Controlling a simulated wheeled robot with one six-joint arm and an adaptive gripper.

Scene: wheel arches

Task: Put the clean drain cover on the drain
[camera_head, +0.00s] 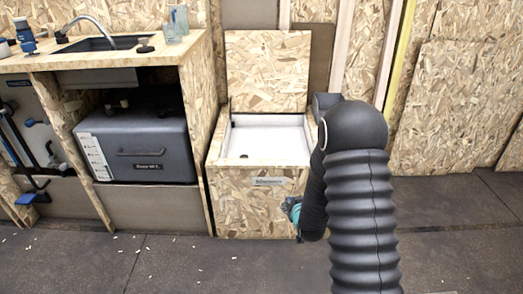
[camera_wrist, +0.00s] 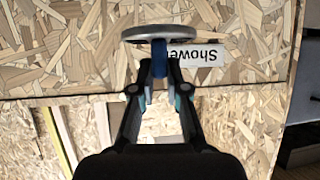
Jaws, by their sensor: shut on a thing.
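My gripper (camera_wrist: 160,82) is shut on a blue stem under a pale grey disc (camera_wrist: 140,33), which looks like the drain cover and is seen nearly edge-on in the wrist view. In the head view my gripper (camera_head: 291,208) is low in front of the wooden shower box, partly hidden by my arm; the disc cannot be made out there. The open box holds a white shower tray (camera_head: 275,140). A small dark round drain (camera_head: 244,156) shows in the tray's near left part, with nothing seen over it.
The box's wooden lid (camera_head: 267,72) stands upright at the back. A shower label (camera_head: 268,181) is on the box's front panel. Left is a counter with a sink (camera_head: 100,43), above a dark tank (camera_head: 140,140). A dark round item (camera_head: 145,49) lies beside the sink. My arm covers the box's right side.

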